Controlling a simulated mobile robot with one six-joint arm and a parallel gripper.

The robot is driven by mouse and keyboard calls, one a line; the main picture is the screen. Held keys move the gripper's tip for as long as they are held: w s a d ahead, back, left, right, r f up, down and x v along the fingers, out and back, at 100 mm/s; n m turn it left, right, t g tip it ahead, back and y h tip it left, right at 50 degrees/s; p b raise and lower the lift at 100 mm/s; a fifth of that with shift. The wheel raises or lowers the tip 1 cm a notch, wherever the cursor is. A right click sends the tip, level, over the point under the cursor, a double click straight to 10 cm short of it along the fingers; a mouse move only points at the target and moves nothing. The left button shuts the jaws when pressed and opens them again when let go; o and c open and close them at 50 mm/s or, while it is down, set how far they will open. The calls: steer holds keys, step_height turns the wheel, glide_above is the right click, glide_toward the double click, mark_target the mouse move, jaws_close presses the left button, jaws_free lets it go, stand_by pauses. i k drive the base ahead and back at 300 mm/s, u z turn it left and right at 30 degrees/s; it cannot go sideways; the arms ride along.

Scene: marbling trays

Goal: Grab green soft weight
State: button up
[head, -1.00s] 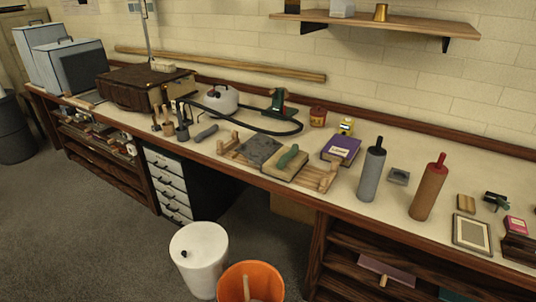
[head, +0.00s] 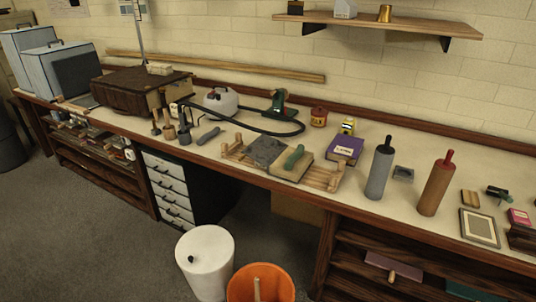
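A dull green, elongated soft weight (head: 293,158) lies on a tan, book-like block on the long workbench, near the middle of the head view. The block (head: 284,173) rests on a slatted wooden rack, beside a dark grey slab (head: 265,151). Nothing covers the green weight from above. My gripper does not show in the head view.
A purple box (head: 344,149), a grey roller (head: 379,170) and a red-brown roller (head: 436,186) stand to the right. A black hose (head: 270,133) curves behind. A white bin (head: 206,263) and an orange bucket (head: 261,284) stand on the floor before the bench.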

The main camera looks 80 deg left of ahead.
mark_target(290, 161)
steer(key=u, duration=0.55)
steer(key=k, duration=0.3)
steer(key=u, duration=2.3)
steer(key=k, duration=0.7)
steer(key=z, duration=0.35)
steer(key=i, duration=1.2)
steer(key=z, duration=0.1)
